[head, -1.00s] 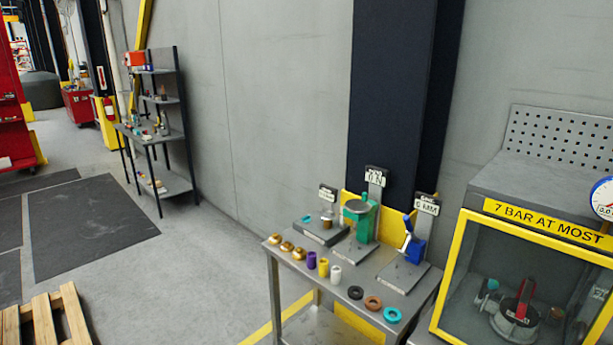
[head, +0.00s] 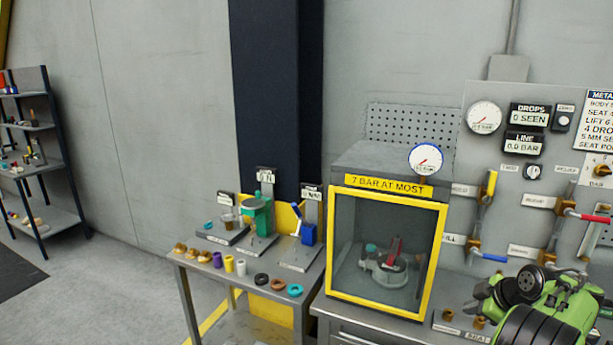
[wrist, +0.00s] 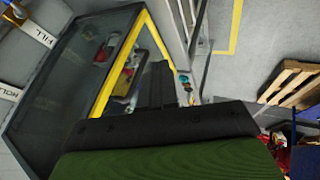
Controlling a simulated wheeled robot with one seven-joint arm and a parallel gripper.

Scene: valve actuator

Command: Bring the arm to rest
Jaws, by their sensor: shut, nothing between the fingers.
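My green and black arm (head: 535,310) shows at the lower right in the head view, in front of the valve panel. The gripper's fingertips are not visible there. In the wrist view my black gripper (wrist: 156,85) is shut and empty, pointing away from the camera. The yellow-framed test cabinet (head: 438,250) stands left of my arm in the head view. Its frame also shows beyond the gripper in the wrist view (wrist: 160,42). A valve with a red and black part (head: 392,260) sits inside the cabinet behind the clear front.
A metal table (head: 262,318) left of the cabinet holds coloured rings, sleeves and small fixtures. Pipes with coloured handles and gauges are on the grey panel (head: 530,180) behind my arm. A shelf (head: 40,170) stands far left. A wooden pallet (wrist: 297,85) lies on the floor. Open floor is at left.

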